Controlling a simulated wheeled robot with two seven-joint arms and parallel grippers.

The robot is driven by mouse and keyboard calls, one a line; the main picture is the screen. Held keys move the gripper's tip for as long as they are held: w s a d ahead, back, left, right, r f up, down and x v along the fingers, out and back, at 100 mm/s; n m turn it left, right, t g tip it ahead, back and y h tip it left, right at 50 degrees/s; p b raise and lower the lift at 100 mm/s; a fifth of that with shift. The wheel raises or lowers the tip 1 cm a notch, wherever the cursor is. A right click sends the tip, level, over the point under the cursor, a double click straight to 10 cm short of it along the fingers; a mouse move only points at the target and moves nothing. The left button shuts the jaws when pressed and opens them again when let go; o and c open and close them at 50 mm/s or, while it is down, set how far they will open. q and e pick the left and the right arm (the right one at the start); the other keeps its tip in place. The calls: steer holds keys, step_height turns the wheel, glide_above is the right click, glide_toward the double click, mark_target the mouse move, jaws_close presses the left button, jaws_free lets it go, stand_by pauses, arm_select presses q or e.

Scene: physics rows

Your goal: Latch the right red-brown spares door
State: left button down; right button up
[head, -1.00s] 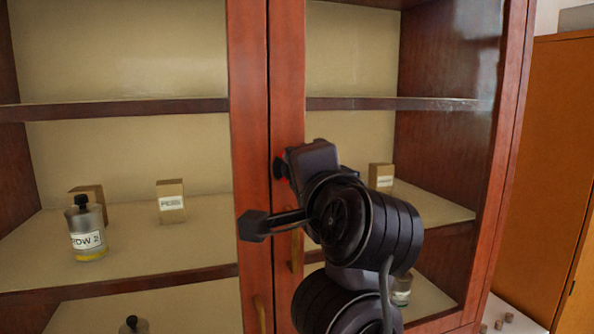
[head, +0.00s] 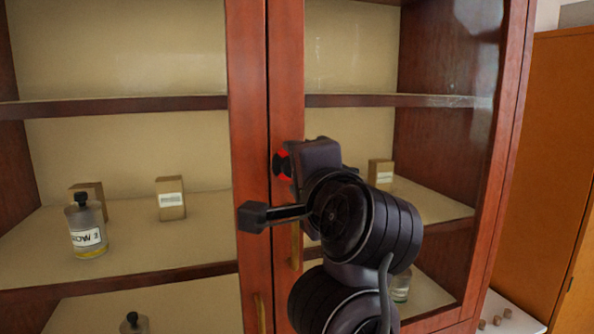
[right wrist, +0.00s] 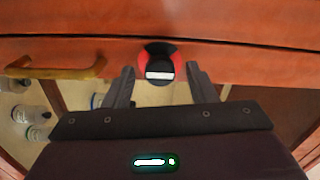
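The right red-brown door (head: 286,60) stands at the right of the cabinet front, its edge against the left door (head: 247,60) with only a thin dark seam between them. A round red and black latch knob (head: 281,166) sits on the right door's inner stile. In the right wrist view the knob (right wrist: 158,66) shows a white bar lying level across its face. My right gripper (right wrist: 159,72) is open, its fingers on either side of the knob, with gaps visible at both sides. In the head view my wrist hides the fingers. My left gripper is out of view.
A brass handle (head: 296,245) is on the right door below the knob, and another (head: 259,313) is on the left door. Bottles (head: 87,228) and small boxes (head: 171,199) stand on shelves behind the glass. An orange-brown cabinet (head: 545,180) stands at the right.

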steer(key=b+v, duration=0.2)
steer(key=v, duration=0.6)
stand_by(0.4)
steer(key=shift+w, duration=0.1)
